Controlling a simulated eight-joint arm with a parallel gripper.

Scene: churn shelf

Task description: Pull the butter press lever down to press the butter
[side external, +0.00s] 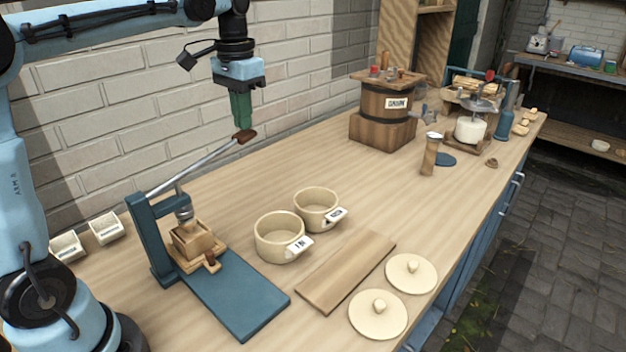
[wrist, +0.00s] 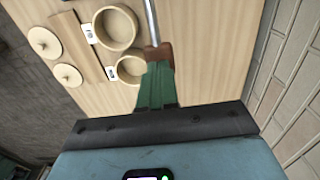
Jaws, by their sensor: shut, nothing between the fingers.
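The butter press (side external: 150,237) stands at the near left of the worktop, a blue frame on a blue base plate. Its metal lever (side external: 195,168) slants up to the right and ends in a brown handle (side external: 244,136). A wooden mould box (side external: 193,241) sits under the press plunger. My gripper (side external: 242,126), with green fingers, points down at the handle, its tips at or just above it. In the wrist view the shut fingers (wrist: 157,75) meet the brown handle (wrist: 158,52); whether they touch is unclear. The butter inside the mould is hidden.
Two cream bowls (side external: 280,237) with labels, a wooden board (side external: 346,271) and two round lids (side external: 378,314) lie right of the press. A wooden churn (side external: 386,112) stands farther back. A brick wall (side external: 120,110) runs close behind the lever.

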